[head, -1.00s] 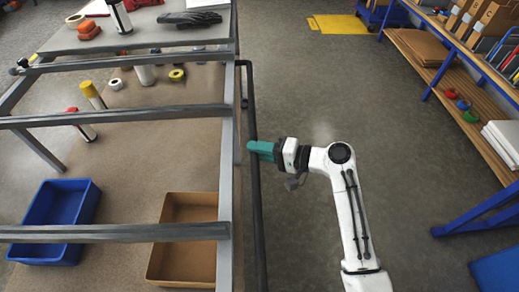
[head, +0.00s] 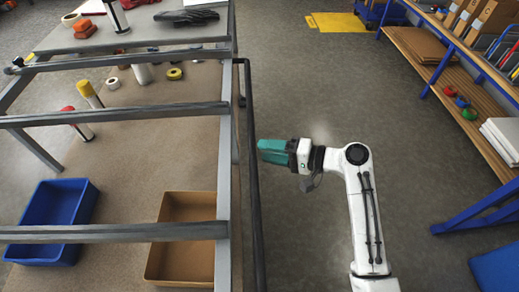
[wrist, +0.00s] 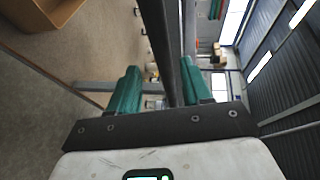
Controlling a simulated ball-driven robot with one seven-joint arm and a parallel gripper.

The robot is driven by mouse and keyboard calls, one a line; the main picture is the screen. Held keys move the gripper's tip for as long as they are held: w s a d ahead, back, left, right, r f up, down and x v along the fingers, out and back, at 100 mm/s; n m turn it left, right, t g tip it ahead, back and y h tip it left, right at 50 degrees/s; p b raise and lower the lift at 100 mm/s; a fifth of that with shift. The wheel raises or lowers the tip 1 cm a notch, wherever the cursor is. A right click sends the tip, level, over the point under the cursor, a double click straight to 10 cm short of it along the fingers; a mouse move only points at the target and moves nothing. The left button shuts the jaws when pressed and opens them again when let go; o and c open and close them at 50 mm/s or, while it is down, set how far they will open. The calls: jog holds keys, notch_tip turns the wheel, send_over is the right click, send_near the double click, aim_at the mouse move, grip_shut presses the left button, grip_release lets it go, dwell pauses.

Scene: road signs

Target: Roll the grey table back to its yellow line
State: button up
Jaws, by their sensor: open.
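The grey table (head: 225,170), a metal frame with a grey top and a lower board, fills the left of the head view. A dark handle bar (head: 250,180) runs along its right side. In the wrist view, my gripper (wrist: 160,66) is open, with the dark bar (wrist: 162,40) showing between and beyond the fingers. A yellow floor marking (head: 338,26) lies beyond the table; whether it is the table's line, I cannot tell.
A blue bin (head: 90,207) and a brown bin (head: 155,245) are on the table's lower board, with tape rolls and cylinders farther back. A blue-framed shelf (head: 430,85) stands at right. Grey floor between table and shelf is clear.

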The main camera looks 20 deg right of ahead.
jog(key=v, duration=0.7)
jog(key=shift+b, duration=0.3)
